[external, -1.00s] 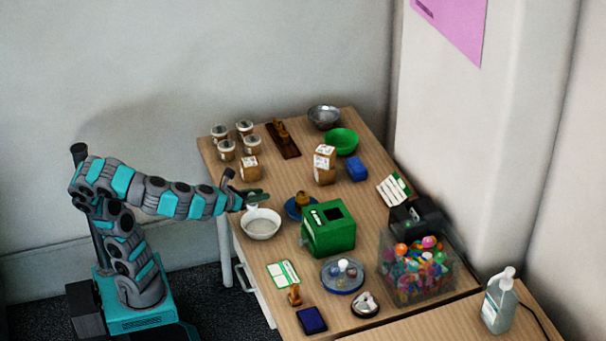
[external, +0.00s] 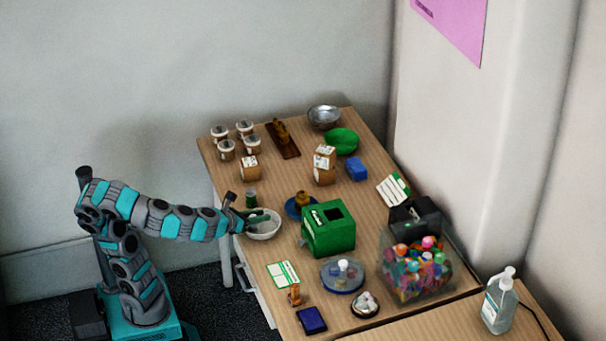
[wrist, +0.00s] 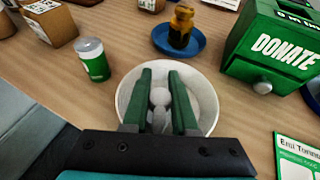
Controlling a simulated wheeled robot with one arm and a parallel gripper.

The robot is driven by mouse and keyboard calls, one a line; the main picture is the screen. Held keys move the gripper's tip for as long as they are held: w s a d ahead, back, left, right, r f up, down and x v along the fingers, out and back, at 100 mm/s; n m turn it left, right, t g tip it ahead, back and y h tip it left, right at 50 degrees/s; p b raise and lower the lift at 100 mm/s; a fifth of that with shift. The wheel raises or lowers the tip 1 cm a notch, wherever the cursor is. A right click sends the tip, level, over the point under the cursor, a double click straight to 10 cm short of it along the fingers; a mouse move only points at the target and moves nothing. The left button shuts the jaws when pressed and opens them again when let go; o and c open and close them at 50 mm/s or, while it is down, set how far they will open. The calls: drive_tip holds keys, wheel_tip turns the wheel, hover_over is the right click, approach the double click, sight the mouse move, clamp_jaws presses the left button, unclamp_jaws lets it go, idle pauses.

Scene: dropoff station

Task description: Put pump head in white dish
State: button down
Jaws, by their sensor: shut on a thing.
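The white dish (external: 272,234) is a round bowl near the left edge of the table; it also shows in the wrist view (wrist: 207,95). My gripper (external: 263,217) is low over the dish. In the wrist view my gripper (wrist: 160,78) has its two green fingers closed around a small white rounded piece, which looks like the pump head (wrist: 160,97). The piece is seen against the inside of the dish. I cannot tell whether it touches the dish. The fingers and the black gripper body hide part of the piece and the near side of the dish.
A green donation box (external: 330,230) stands right of the dish. A blue plate (external: 290,208) with an amber bottle (wrist: 181,25) is behind it. A green and white can (wrist: 93,60) stands behind left of the dish. A clear bin (external: 415,270) of colourful items is at right.

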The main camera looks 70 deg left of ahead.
sight(254, 215)
drive_tip(key=c, duration=1)
unclamp_jaws()
drive_tip(key=shift+f, duration=0.1)
drive_tip(key=shift+s+r, duration=0.1)
drive_tip(key=shift+r, duration=0.25)
drive_tip(key=shift+s+d+r+p, duration=0.2)
drive_tip(key=shift+s+p, duration=0.1)
drive_tip(key=shift+p, duration=0.25)
drive_tip(key=shift+p+v, duration=0.65)
drive_tip(key=shift+v, duration=0.3)
wheel_tip(254, 215, up, 7)
drive_tip(key=p, duration=0.7)
drive_tip(key=shift+f, duration=0.15)
